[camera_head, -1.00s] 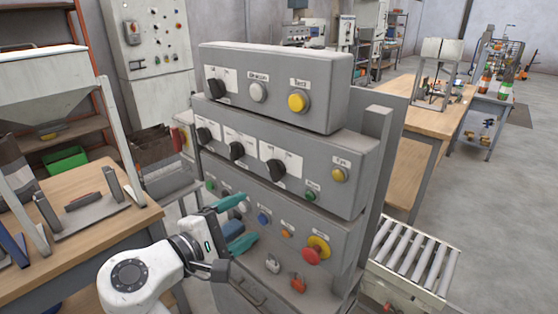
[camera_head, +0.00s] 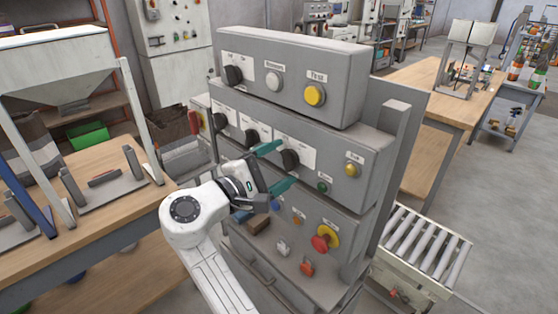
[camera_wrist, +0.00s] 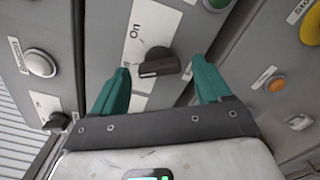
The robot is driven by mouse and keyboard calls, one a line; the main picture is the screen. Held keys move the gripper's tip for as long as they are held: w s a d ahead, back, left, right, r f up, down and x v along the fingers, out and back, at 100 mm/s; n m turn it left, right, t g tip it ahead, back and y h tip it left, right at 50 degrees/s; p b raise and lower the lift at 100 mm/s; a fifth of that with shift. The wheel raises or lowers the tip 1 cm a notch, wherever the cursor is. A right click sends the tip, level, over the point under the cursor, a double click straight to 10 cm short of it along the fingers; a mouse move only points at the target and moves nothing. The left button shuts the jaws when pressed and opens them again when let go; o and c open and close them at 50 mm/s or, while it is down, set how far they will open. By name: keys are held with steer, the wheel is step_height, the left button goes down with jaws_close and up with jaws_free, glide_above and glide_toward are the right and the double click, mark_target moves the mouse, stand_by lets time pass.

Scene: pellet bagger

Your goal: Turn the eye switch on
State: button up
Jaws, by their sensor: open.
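I cannot read the switch's name. My gripper (camera_head: 284,164) is open, with its teal fingers pointing at the panel, one above and one below the knob in the head view. No clear contact with the knob shows. A yellow button (camera_head: 352,170) sits to the right under a small label.
The grey control cabinet (camera_head: 390,145) carries more knobs and buttons, including a red emergency button (camera_head: 323,240) below my gripper. A wooden workbench (camera_head: 120,235) stands at left. A roller conveyor (camera_head: 425,255) is at right.

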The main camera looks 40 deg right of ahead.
steer(key=shift+d, duration=0.25)
steer(key=c, duration=1)
steer(key=shift+f, duration=0.1)
steer(key=shift+c, duration=0.2)
